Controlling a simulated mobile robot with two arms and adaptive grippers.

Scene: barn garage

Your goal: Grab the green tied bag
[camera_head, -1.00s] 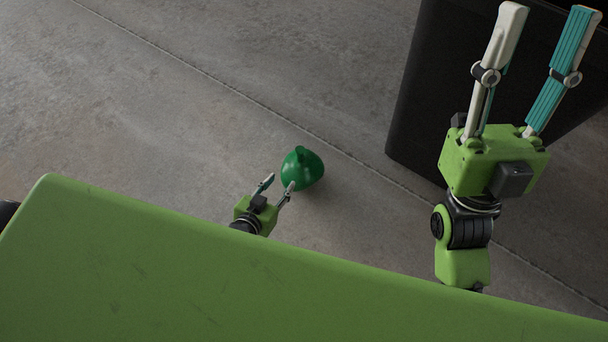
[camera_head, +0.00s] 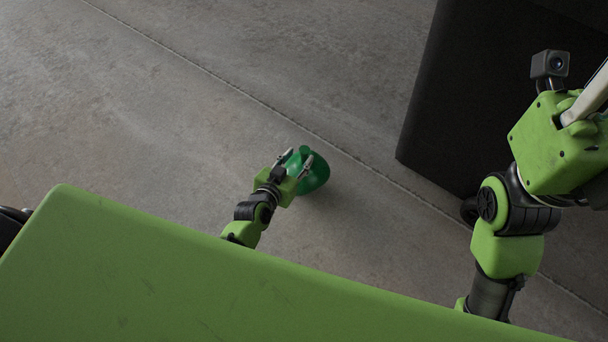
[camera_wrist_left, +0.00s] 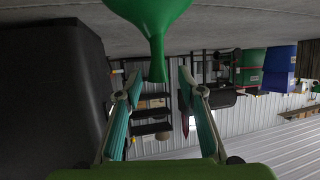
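The green tied bag (camera_head: 314,177) lies on the concrete floor near the middle of the head view. My left gripper (camera_head: 298,163) reaches over it, with its fingers apart on either side of the bag's tied top. In the left wrist view the picture is upside down: the bag (camera_wrist_left: 152,14) is at the top, its narrow neck pointing down between the two separated fingers (camera_wrist_left: 160,85). Gaps show on both sides of the neck. My right gripper (camera_head: 560,140) is at the right of the head view; one finger runs out of frame and the fingertips are hidden.
A large black box-shaped object (camera_head: 470,100) stands at the upper right, also at the left of the wrist view (camera_wrist_left: 50,85). Green (camera_wrist_left: 250,62) and blue (camera_wrist_left: 280,68) bins stand in the background. The floor left of the bag is clear.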

